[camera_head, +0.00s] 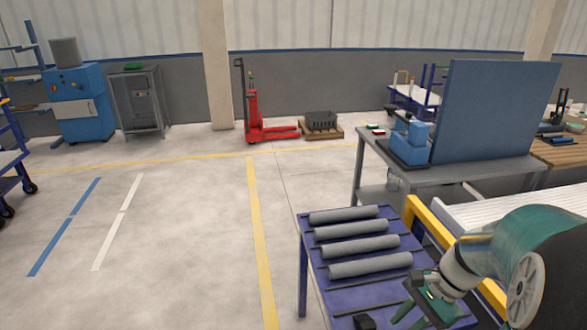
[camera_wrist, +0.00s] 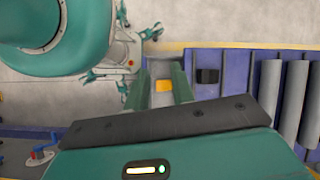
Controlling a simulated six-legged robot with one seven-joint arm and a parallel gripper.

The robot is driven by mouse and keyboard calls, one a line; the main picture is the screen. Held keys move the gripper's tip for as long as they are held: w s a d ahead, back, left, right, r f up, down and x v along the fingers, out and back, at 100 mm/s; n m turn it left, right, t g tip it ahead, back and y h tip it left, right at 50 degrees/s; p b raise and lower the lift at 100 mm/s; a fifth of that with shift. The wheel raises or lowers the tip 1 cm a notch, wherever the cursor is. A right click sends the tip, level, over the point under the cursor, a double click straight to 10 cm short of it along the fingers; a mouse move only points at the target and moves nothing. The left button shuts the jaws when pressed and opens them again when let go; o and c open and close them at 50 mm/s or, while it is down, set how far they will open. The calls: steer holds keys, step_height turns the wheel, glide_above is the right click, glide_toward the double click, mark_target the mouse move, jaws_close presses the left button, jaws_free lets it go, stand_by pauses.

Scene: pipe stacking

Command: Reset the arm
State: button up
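Several grey pipes (camera_head: 356,248) lie side by side on a purple-blue rack table (camera_head: 318,290) in the head view. The pipes (camera_wrist: 292,98) also show at the right of the wrist view, on the purple top. My gripper (camera_head: 408,302) is over the near right part of the table, beside the nearest pipe. In the wrist view, the two green fingers of my gripper (camera_wrist: 162,88) stand apart, with no pipe between them. A yellow patch shows in the gap beyond them.
A yellow rail (camera_head: 440,225) and a white ribbed surface (camera_head: 510,207) lie right of the rack. Behind is a grey workbench (camera_head: 470,170) with a blue panel (camera_head: 497,110). A small black block (camera_wrist: 208,76) is on the rack. Floor to the left is clear.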

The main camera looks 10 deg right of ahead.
steer(key=s+a+r+n+t+h, duration=0.3)
steer(key=a+r+n+t+h, duration=0.3)
steer(key=a+r+n, duration=0.7)
steer(key=shift+a+r+n, duration=0.25)
steer(key=shift+a+n, duration=0.15)
steer(key=shift+n, duration=0.7)
